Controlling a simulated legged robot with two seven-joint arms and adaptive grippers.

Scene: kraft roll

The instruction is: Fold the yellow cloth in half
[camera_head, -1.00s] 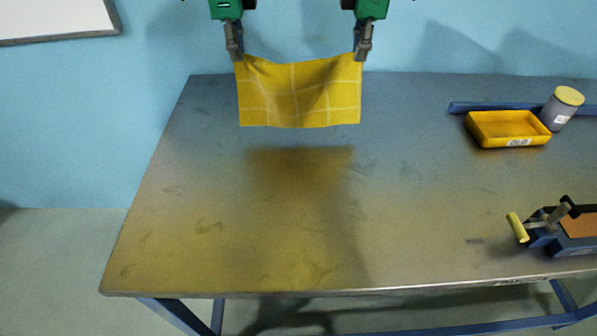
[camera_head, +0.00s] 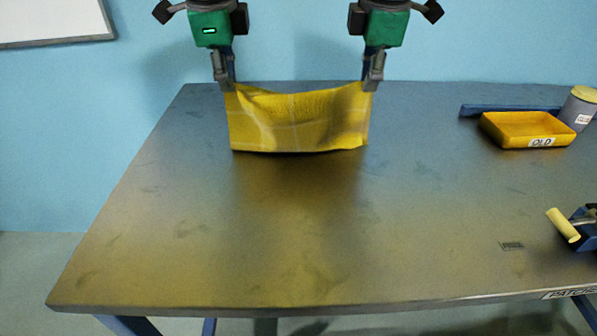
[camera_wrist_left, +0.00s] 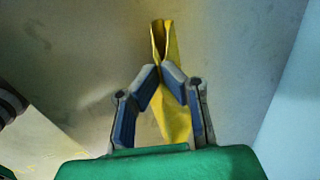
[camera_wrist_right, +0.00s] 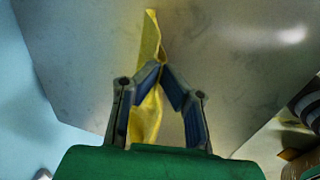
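The yellow cloth (camera_head: 298,122) with pale check lines hangs between my two grippers near the far edge of the table, its top edge sagging in the middle. My left gripper (camera_head: 229,88) is shut on its upper left corner. My right gripper (camera_head: 371,88) is shut on its upper right corner. The left wrist view shows the cloth (camera_wrist_left: 173,115) pinched between the fingertips (camera_wrist_left: 160,68). The right wrist view shows the cloth (camera_wrist_right: 147,115) pinched the same way by the fingertips (camera_wrist_right: 160,66). Whether the lower edge touches the table is hard to tell.
The grey metal table (camera_head: 280,240) is clear in the middle and front. At the right are a yellow tray (camera_head: 490,131), a grey jar with a yellow lid (camera_head: 577,112), a blue bar (camera_head: 475,109) and a yellow-handled tool (camera_head: 563,225). A blue wall stands behind.

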